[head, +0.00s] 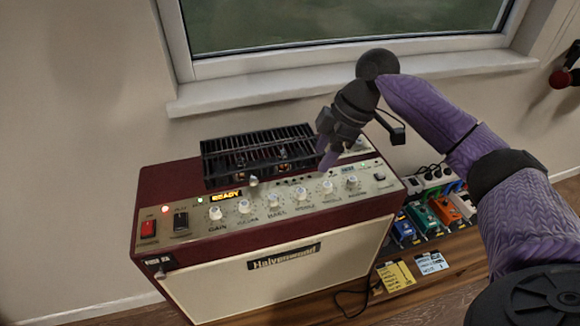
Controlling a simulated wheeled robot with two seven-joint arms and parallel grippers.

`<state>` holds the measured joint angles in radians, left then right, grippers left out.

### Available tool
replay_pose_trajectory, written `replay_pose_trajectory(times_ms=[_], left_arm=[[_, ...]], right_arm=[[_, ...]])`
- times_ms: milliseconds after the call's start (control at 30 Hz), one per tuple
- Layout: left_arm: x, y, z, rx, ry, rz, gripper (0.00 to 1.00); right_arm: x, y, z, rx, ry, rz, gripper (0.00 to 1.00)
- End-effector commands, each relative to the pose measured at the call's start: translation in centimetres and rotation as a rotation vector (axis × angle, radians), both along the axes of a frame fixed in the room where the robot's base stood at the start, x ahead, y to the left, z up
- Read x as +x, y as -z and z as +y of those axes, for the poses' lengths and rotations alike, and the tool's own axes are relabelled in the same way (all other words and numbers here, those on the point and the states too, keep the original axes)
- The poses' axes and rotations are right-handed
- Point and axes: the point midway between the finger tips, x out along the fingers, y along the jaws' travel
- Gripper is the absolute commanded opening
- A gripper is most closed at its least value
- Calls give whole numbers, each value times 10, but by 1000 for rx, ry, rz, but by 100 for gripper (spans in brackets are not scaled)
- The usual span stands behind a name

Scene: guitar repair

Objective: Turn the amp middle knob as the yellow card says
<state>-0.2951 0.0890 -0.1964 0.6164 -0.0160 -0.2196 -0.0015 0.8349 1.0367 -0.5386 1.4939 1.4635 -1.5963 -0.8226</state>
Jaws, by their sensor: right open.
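The amp (180,200) is dark red with a cream front, standing on a wooden surface. Its control panel has a row of small pale knobs. The middle knob (301,194) is fourth from the left, between the bass and treble knobs; its pointer is too small to read. My right gripper (325,160) is open and points down above and behind the knob row, apart from the middle knob, a little to its right. The yellow card (396,277) lies at the amp's right front; its writing is too small to read. My left gripper is out of view.
A black slatted grille (257,146) rises from the amp top. A blue-and-white card (431,263) lies beside the yellow one. Several coloured pedals (444,211) and a power strip (427,174) are right of the amp. A window sill (250,92) runs behind. A black cable (352,303) lies in front.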

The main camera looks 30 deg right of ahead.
Motion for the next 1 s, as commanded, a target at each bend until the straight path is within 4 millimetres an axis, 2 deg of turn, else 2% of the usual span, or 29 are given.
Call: replay_pose_trajectory(times_ms=[200, 400, 500, 733, 767, 1000], left_arm=[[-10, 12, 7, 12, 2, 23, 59], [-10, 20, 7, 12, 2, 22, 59], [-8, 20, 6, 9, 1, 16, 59], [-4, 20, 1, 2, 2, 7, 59], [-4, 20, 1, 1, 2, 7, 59], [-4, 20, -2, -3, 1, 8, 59]], right_arm=[[8, 48, 17, 1, -2, 6, 65], [15, 82, 29, 1, -1, 2, 65], [16, 88, 32, 1, 0, 3, 65], [17, 89, 32, 0, 0, 1, 65], [17, 89, 32, 0, 0, 1, 63], [17, 89, 32, 0, 0, 1, 12]])
